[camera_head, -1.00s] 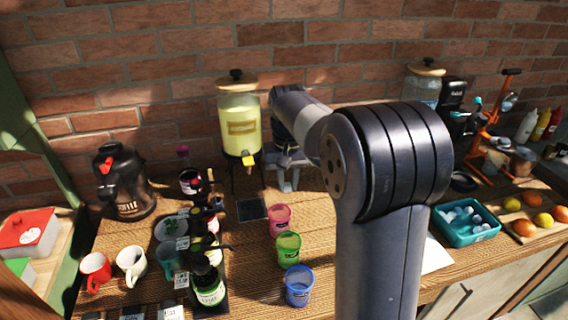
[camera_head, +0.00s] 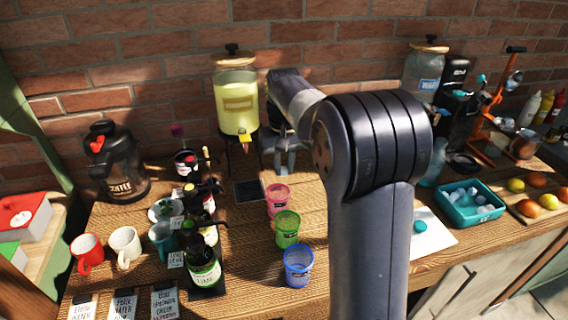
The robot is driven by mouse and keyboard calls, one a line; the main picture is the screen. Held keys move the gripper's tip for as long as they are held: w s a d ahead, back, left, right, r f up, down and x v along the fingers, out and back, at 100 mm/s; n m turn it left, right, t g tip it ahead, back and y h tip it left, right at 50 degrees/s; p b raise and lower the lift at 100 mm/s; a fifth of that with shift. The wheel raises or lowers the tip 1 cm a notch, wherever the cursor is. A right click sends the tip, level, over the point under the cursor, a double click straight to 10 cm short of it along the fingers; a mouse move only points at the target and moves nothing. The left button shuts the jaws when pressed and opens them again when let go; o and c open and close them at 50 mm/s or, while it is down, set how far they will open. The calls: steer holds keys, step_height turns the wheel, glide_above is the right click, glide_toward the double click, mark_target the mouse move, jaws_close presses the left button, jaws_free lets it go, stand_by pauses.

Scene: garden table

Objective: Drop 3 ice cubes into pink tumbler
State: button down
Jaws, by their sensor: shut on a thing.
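The pink tumbler (camera_head: 277,201) stands on the wooden table, at the back of a short row with a green and a blue tumbler. My gripper (camera_head: 278,170) is just behind and above the pink tumbler's rim in the picture, with its fingers pointing down. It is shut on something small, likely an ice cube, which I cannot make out. The ice cubes lie in a teal bin (camera_head: 463,218) at the right. I cannot see into the pink tumbler well enough to tell what it holds.
The green tumbler (camera_head: 287,232) and blue tumbler (camera_head: 298,270) stand in front. Dark bottles (camera_head: 205,268) stand to their left. A yellow drink dispenser (camera_head: 237,105) stands behind my gripper. My arm hides part of the table. Fruit (camera_head: 548,201) lies right of the bin.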

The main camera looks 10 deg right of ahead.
mark_target(284, 169)
steer(key=shift+f, duration=0.15)
steer(key=c, duration=1.2)
jaws_free()
steer(key=shift+c, duration=0.2)
step_height(284, 169, up, 11)
steer(key=shift+f, duration=0.15)
step_height(284, 169, down, 11)
steer(key=shift+s, duration=0.1)
step_height(284, 169, up, 3)
steer(key=shift+f+p, duration=0.2)
steer(key=shift+p, duration=1)
steer(key=shift+r+p, duration=0.9)
steer(key=shift+r, duration=0.1)
